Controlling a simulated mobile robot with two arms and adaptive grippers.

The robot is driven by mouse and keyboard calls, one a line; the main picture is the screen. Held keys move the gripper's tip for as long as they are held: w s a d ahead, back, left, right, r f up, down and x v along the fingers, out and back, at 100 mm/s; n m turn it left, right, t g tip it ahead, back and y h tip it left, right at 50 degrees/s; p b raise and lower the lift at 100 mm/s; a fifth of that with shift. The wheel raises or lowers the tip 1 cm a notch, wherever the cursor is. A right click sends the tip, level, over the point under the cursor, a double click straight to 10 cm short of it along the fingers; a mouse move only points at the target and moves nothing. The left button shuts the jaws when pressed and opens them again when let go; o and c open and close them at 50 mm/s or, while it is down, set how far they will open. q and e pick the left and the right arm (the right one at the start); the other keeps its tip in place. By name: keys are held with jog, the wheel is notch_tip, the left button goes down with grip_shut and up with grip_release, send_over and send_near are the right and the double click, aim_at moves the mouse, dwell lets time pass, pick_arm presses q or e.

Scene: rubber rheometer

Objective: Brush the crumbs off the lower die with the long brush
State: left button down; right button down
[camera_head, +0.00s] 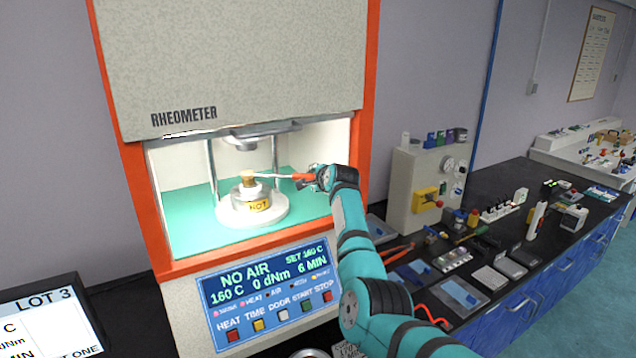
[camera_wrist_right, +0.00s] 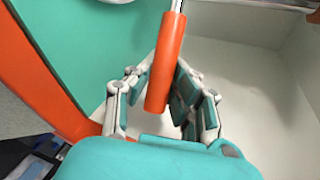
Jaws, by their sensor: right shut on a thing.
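My right gripper (camera_head: 317,178) is inside the open rheometer chamber, shut on the orange handle of the long brush (camera_head: 302,176). The orange handle (camera_wrist_right: 165,65) also shows between the fingers in the right wrist view. The brush's pale shaft points left, and its tan head appears at or just above the top of the lower die (camera_head: 250,191). I cannot tell whether they touch. The lower die stands on a white round base and carries a yellow HOT label. Crumbs are too small to make out. My left gripper is not in view.
The rheometer's orange frame (camera_head: 361,120) borders the opening. The upper die (camera_head: 262,135) hangs above, with metal posts beside the lower die. A control panel (camera_head: 270,290) reads NO AIR and 160 C. A black bench (camera_head: 515,258) with several tools lies to the right.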

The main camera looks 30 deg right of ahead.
jog(key=shift+w, duration=0.1)
jog(key=shift+d, duration=0.6)
jog(key=shift+s+p, duration=0.55)
jog(key=shift+s, duration=0.3)
jog(key=shift+w+f+b, duration=0.1)
jog(key=shift+w+b, duration=0.45)
jog(key=shift+w, duration=0.25)
jog(key=shift+s+p, duration=0.4)
jog(key=shift+s, duration=1.1)
dwell(0.9)
